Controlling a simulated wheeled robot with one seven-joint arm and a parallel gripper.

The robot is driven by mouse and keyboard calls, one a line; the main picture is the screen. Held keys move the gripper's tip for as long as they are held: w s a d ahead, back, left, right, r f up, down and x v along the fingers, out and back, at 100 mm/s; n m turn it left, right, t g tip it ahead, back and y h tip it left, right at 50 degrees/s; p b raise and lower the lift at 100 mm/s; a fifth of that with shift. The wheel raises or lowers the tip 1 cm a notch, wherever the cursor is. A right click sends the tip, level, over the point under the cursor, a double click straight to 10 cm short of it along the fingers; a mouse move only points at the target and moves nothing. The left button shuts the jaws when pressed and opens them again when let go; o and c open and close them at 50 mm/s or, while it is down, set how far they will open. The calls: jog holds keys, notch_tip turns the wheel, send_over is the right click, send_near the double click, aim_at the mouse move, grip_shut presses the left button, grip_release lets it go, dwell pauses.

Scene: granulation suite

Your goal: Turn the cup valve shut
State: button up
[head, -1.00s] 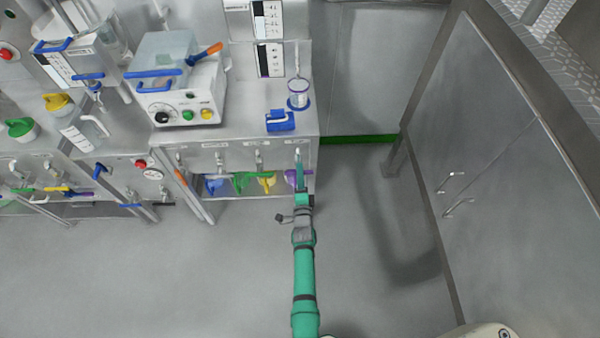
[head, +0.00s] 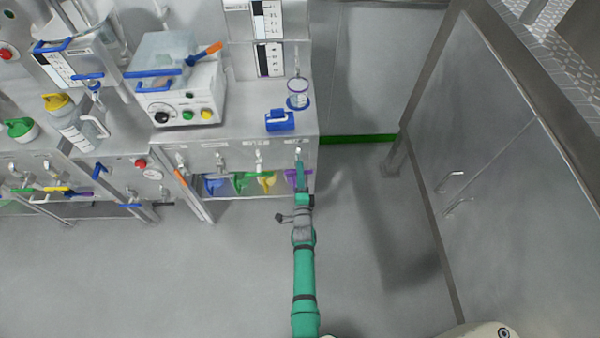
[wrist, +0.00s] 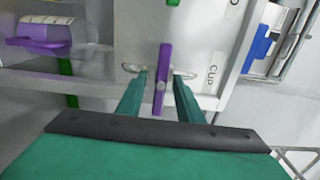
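The cup valve shows in the wrist view as a purple lever handle (wrist: 164,65) on a pale panel, next to a label reading CUP (wrist: 212,76). The lever runs nearly up and down in that picture. My gripper (wrist: 160,76) has one green finger on each side of the lever. The fingers are apart, with a gap visible at the left; I cannot tell whether the right one touches. In the head view my gripper (head: 299,166) is at the right end of the bench front, below a silver fitting (head: 298,153). The lever's turning is hard to tell there.
Several similar fittings line the bench front (head: 240,157) to the left, with coloured items below. A blue object (head: 280,120) and a clear cup (head: 298,93) stand on the bench. A metal cabinet (head: 500,150) stands at the right. The floor (head: 180,270) is clear.

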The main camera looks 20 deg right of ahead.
jog(key=v, duration=1)
jog(key=shift+s, duration=0.4)
jog(key=shift+a, duration=0.1)
jog(key=s+a+r+n+y, duration=0.1)
jog(key=s+a+r+n, duration=0.1)
jog(key=s+a+n, duration=0.35)
jog(key=s+a+r+n+g+y, duration=0.1)
jog(key=s+a+r+n, duration=0.1)
jog(key=s, duration=0.6)
jog(key=s+a+r+n+y, duration=0.1)
jog(key=s+a+r+n, duration=0.1)
jog(key=s+a+n, duration=0.35)
jog(key=s+a+r+n+y, duration=0.1)
jog(key=s+a+r+n, duration=0.1)
jog(key=s+r+n, duration=0.2)
jog(key=s+a+r+n+g+y, duration=0.1)
jog(key=s+r+n, duration=0.3)
jog(key=s+r, duration=0.7)
jog(key=shift+a+r, duration=0.45)
jog(key=shift+r, duration=0.1)
